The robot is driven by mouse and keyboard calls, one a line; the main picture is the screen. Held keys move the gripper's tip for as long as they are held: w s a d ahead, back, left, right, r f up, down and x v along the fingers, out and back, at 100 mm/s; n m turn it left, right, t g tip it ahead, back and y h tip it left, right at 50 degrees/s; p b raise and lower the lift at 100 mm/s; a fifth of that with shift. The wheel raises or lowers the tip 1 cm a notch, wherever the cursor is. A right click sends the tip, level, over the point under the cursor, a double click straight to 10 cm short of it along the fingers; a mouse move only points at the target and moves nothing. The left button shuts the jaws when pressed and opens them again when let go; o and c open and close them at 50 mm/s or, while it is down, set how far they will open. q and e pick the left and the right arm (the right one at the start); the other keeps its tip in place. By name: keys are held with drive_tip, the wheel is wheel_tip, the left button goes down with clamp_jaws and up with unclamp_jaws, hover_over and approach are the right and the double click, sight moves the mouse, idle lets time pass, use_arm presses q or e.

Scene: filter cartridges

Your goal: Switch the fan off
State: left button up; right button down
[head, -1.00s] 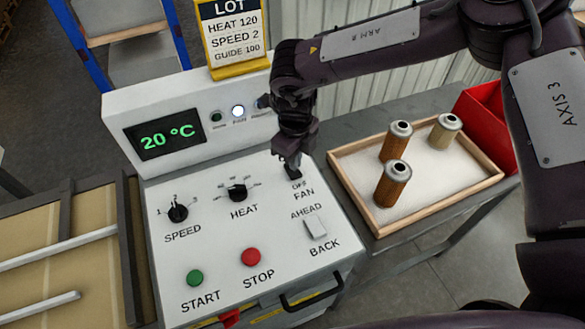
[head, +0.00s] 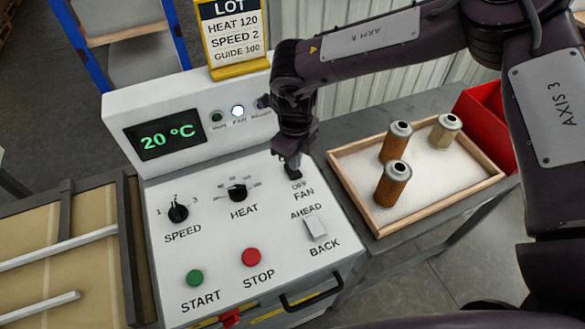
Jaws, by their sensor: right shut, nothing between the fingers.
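The fan switch is mostly hidden under my right gripper; its "OFF" and "FAN" labels (head: 303,193) show just below the fingertips. My right gripper (head: 293,173) is shut and empty, pointing down at the switch place at the top right of the white control panel (head: 215,260). I cannot tell whether the fingertips touch the switch. The fan lamp (head: 238,112) on the upright panel glows white. My left gripper is not in view.
The panel also has a speed knob (head: 178,212), a heat knob (head: 237,192), a green start button (head: 195,278), a red stop button (head: 251,257) and an ahead/back rocker (head: 315,228). The display (head: 165,135) reads 20 °C. A tray (head: 378,230) with three cartridges stands right.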

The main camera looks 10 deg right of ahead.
sight(295, 173)
drive_tip(key=shift+f+b, duration=0.8)
drive_tip(key=shift+f, duration=0.45)
idle(0.7)
drive_tip(key=shift+r, duration=0.1)
drive_tip(key=shift+r+p, duration=2.85)
drive_tip(key=shift+r, duration=0.65)
drive_tip(key=shift+f, duration=0.1)
